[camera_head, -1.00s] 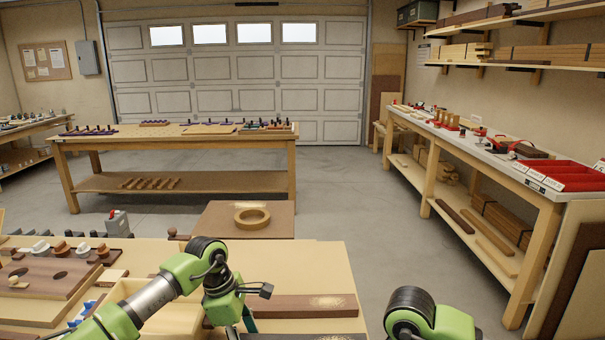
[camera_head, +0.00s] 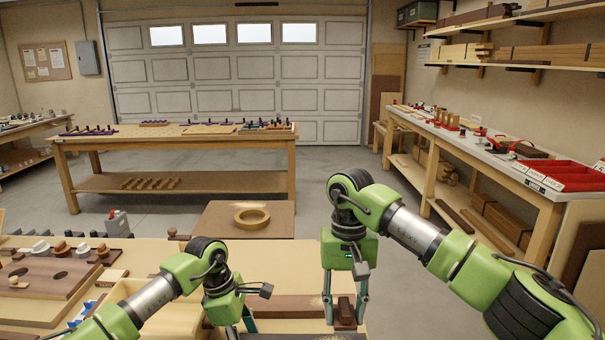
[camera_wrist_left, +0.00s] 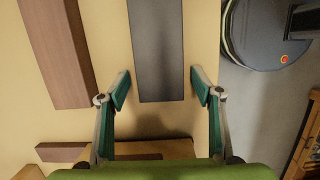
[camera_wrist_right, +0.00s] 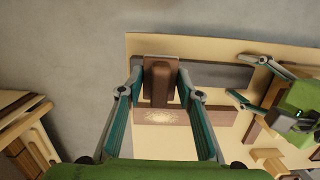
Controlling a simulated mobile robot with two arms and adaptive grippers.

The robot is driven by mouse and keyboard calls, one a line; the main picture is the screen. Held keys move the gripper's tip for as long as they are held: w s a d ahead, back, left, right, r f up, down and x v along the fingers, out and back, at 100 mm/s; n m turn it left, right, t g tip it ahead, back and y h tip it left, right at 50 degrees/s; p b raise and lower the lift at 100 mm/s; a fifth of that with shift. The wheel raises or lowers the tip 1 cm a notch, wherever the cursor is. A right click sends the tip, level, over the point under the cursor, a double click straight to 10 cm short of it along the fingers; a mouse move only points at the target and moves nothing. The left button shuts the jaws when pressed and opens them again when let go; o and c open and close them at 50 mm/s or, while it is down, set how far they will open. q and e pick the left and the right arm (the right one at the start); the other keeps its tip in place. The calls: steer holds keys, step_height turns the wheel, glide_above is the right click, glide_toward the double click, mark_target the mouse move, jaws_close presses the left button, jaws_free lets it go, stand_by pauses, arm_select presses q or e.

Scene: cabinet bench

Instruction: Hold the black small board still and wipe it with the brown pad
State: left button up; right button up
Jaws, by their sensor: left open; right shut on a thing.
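The black small board (camera_head: 285,336) lies on the bench at the bottom edge of the head view, mostly cut off. In the left wrist view the black board (camera_wrist_left: 157,55) runs lengthwise, its end between the spread fingers of my left gripper (camera_wrist_left: 160,88). That gripper is open, with gaps on both sides. My right gripper (camera_head: 345,312) is shut on the brown pad (camera_wrist_right: 160,82), which hangs upright between its fingers. The pad is close to both boards in the head view; I cannot tell whether it touches anything.
A brown board (camera_head: 288,306) with a pale dusty patch lies just beyond the black one.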

steer(key=w+r, duration=0.1)
steer(key=w+a+r, duration=0.1)
steer(key=shift+w+a+r, duration=0.1)
steer(key=shift+w+a, duration=0.05)
steer(key=shift+w, duration=0.5)
steer(key=f, duration=0.8)
steer(key=shift+d+f, duration=0.15)
steer(key=shift+d, duration=0.15)
steer(key=d+f, duration=0.2)
steer(key=d, duration=0.1)
steer(key=d+f, duration=0.1)
steer(key=d, duration=0.1)
steer(key=shift+s+d+f, duration=0.1)
steer(key=shift+d+f, duration=0.05)
steer(key=shift+f, duration=0.05)
steer(key=a, duration=1.1)
steer(key=shift+a, duration=0.4)
steer(key=d, duration=1.1)
steer(key=shift+d, duration=0.4)
arm_select(q)
steer(key=c, duration=1.1)
